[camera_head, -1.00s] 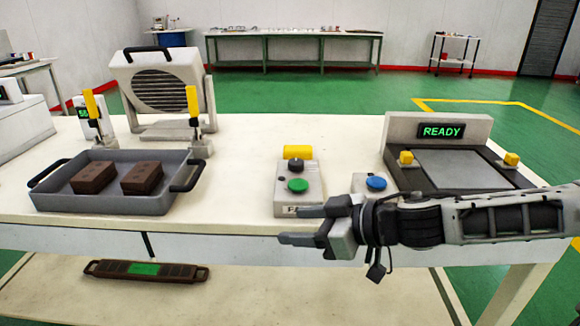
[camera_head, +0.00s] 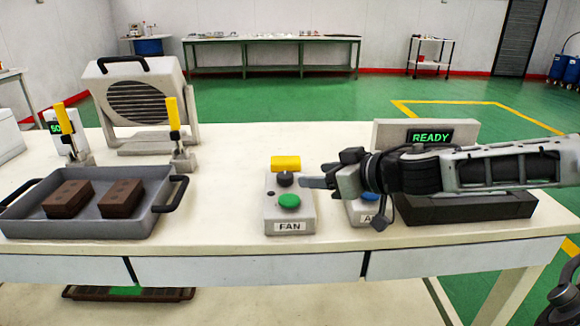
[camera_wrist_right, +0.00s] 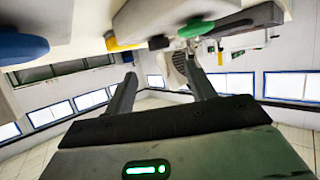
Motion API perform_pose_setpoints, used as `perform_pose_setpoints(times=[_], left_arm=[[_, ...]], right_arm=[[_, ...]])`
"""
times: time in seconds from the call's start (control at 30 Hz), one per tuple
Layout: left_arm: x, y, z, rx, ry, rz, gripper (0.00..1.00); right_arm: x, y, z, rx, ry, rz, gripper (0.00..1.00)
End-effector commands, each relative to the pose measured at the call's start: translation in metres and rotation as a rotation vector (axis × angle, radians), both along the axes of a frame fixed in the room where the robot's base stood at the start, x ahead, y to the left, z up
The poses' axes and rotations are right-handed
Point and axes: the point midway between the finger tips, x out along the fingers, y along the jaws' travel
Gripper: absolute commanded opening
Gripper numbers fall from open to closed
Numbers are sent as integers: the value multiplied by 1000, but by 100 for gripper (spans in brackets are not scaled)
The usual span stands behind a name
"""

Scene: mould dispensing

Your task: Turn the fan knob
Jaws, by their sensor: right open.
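The grey fan box (camera_head: 290,216), marked FAN, stands near the table's front edge in the head view. On top it has a dark round knob (camera_head: 285,179) at the back and a green button (camera_head: 289,201) in front. My right gripper (camera_head: 318,177) comes in from the right at about knob height, its fingertips just right of the knob. Whether they touch it cannot be told. In the right wrist view the two fingers (camera_wrist_right: 160,71) are spread and nothing is gripped; the green button (camera_wrist_right: 195,28) shows beyond them. My left gripper is out of view.
A second box with a blue button (camera_head: 369,196) lies under my right arm. The READY station (camera_head: 430,137) is behind the arm. At left are a grey tray (camera_head: 100,228) with two brown blocks, two yellow-handled clamps and the fan (camera_head: 140,98). The table between fan and box is clear.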

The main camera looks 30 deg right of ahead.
Motion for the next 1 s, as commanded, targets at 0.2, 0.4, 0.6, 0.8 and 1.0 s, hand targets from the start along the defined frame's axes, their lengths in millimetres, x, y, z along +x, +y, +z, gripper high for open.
perform_pose_setpoints(times=[0.2, 0.4, 0.6, 0.8, 1.0], left_arm=[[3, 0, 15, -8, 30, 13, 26], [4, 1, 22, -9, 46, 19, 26], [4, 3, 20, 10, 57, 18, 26], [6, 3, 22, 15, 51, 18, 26], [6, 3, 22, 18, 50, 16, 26]], right_arm=[[24, 4, -3, 10, -1, -8, 55], [49, 11, -16, 7, -1, -7, 55], [72, 17, -29, 4, 0, -5, 55], [81, 20, -35, 1, 2, -3, 55], [82, 20, -36, -1, 3, -2, 55]])
